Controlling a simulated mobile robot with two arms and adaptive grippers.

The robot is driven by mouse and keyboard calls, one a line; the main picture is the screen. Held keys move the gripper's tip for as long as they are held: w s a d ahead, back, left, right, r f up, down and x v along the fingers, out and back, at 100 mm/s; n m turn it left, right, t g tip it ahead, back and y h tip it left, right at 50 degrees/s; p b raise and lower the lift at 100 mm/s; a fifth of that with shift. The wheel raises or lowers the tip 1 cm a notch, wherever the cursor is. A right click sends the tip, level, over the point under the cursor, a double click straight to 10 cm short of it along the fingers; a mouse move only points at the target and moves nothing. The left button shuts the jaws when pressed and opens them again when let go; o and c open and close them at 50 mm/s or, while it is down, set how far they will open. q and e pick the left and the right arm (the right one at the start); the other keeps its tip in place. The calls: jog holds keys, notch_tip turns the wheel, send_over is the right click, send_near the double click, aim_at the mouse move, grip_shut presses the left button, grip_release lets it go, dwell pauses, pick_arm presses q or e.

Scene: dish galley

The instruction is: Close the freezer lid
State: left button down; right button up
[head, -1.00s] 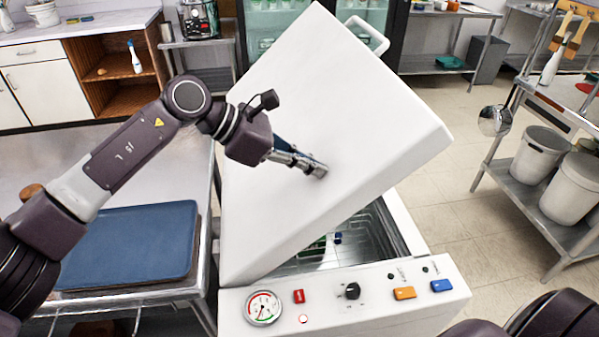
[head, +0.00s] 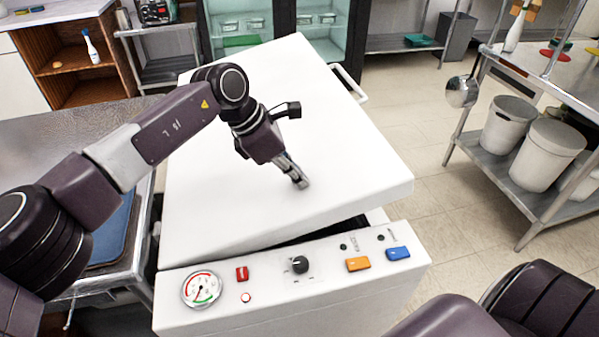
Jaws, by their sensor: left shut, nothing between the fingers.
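The white freezer lid (head: 330,140) is tilted low over the freezer body (head: 330,300), nearly down. A narrow dark gap shows under its front right part, and the inside is almost wholly hidden. The lid's handle (head: 349,84) is at its right edge toward the back. My left gripper (head: 300,182) is shut and empty, with its fingertips on or just above the lid's top face near the front middle; I cannot tell if they touch. My right gripper is out of view; only part of my right arm shows at the bottom right.
The front panel has a gauge (head: 201,289), a black knob (head: 299,264) and coloured switches. A steel table with a blue board (head: 112,236) stands close at left. A rack with white bins (head: 547,153) stands at right, with open floor between.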

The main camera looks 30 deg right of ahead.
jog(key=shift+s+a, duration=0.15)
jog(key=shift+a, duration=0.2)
